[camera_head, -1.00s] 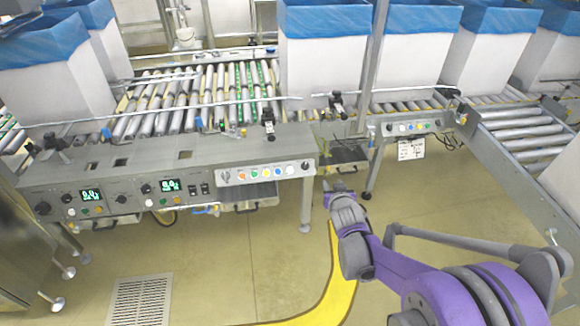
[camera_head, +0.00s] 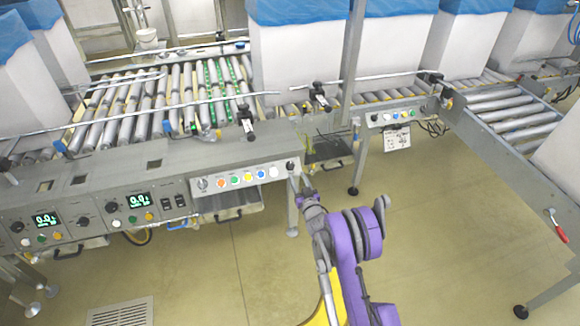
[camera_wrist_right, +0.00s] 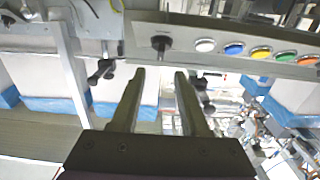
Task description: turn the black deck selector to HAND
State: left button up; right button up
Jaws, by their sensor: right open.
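The black deck selector (camera_head: 290,166) is a small round knob at the right end of the light button strip on the grey console (camera_head: 215,155). In the right wrist view the selector (camera_wrist_right: 161,43) lies just beyond my fingertips, roughly in line with the gap between them. Its legends cannot be read, and its setting cannot be told. My right gripper (camera_head: 304,184) is just below and right of the selector in the head view. In the wrist view my right gripper (camera_wrist_right: 159,75) has its two fingers apart with nothing between them. My left gripper is not in view.
Orange, green, yellow, blue (camera_head: 261,174) and white (camera_head: 273,172) buttons sit left of the selector in the head view. A silver switch (camera_head: 202,184) is at the strip's left end. A rail post (camera_head: 352,60) stands behind. Open floor (camera_head: 440,230) lies to the right.

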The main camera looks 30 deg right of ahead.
aim_at(291, 164)
jog(key=x, duration=0.7)
jog(key=shift+w, duration=0.35)
grip_shut()
jog(key=shift+s, duration=0.1)
